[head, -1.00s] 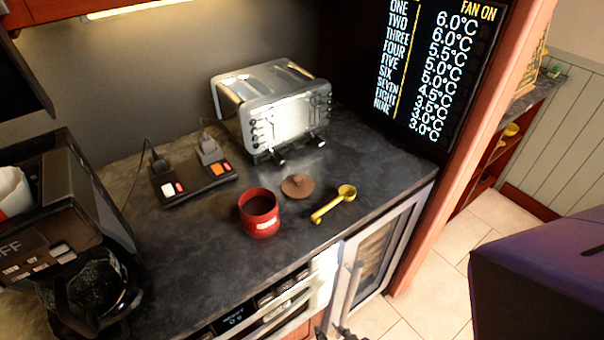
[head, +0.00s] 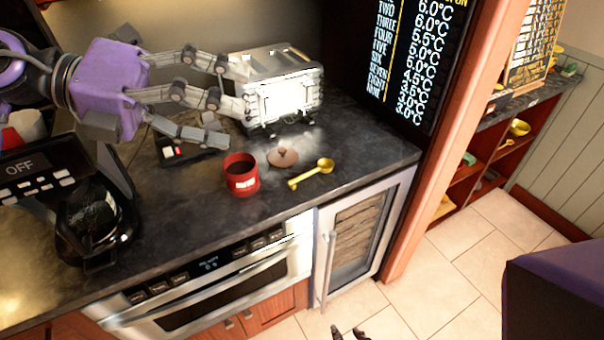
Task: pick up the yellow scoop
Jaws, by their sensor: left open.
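The yellow scoop (head: 310,174) lies on the dark counter near its front edge. Its bowl points to the right and back, and its handle to the left and front. My left gripper (head: 238,104) comes in from the left above the counter, with its fingers spread and empty. It is behind and left of the scoop, clear of it, and its fingers overlap the toaster in the picture. I cannot make out my right gripper; small dark tips at the bottom edge are unclear.
A red mug (head: 241,181) and a brown lid (head: 283,158) stand left of the scoop. The toaster (head: 285,88) is behind them. A coffee maker (head: 88,215) is at the left. The counter right of the scoop is clear up to the wooden post (head: 452,140).

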